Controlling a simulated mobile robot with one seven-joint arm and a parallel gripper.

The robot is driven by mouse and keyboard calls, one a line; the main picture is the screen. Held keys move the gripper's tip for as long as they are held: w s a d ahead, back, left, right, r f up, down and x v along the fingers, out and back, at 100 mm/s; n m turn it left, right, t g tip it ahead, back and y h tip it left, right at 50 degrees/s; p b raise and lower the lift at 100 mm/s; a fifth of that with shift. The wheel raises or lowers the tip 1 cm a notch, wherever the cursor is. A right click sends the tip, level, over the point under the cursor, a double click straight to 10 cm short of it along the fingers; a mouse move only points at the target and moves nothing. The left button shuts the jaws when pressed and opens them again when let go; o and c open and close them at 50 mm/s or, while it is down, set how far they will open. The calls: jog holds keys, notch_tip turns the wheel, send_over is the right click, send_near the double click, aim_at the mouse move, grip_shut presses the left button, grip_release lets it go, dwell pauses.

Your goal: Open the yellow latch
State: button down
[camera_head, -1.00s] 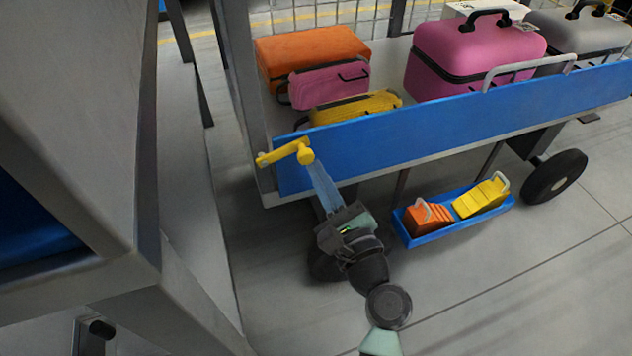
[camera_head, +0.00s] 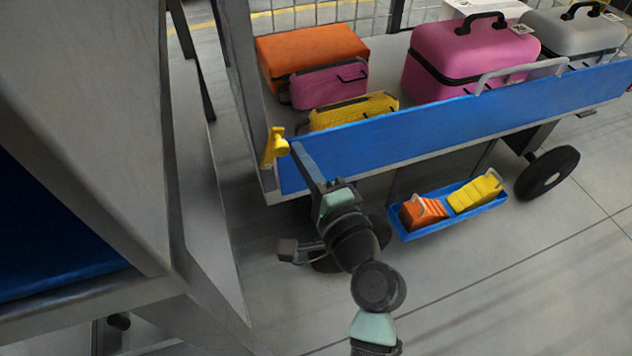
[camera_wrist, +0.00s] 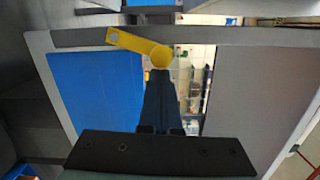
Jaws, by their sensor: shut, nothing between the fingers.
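The yellow latch (camera_head: 276,146) is on the left corner post of the cart, beside the left end of the blue side panel (camera_head: 450,125). It looks short and steep in the head view. In the wrist view the latch (camera_wrist: 135,44) runs from a grey pivot at upper left to a round knob at lower right. My gripper (camera_head: 297,147) is shut and empty, its fingertips close to the knob. In the wrist view the fingertips (camera_wrist: 160,76) sit just below the knob; I cannot tell whether they touch it.
The cart bed holds an orange suitcase (camera_head: 312,52), pink cases (camera_head: 470,55), a yellow case (camera_head: 352,110) and a grey case (camera_head: 570,38). A blue tray (camera_head: 425,233) with orange and yellow items is below the panel. A large grey structure (camera_head: 85,120) stands close on the left.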

jog(key=shift+s+a+r+n+p, duration=0.25)
jog(key=shift+a+n, duration=0.25)
jog(key=shift+n, duration=0.4)
jog(key=shift+s+a+r+n+p, duration=0.15)
jog(key=shift+a+r+n, duration=0.25)
jog(key=shift+n, duration=0.5)
jog(key=shift+w+a+f, duration=0.1)
jog(key=shift+a, duration=0.05)
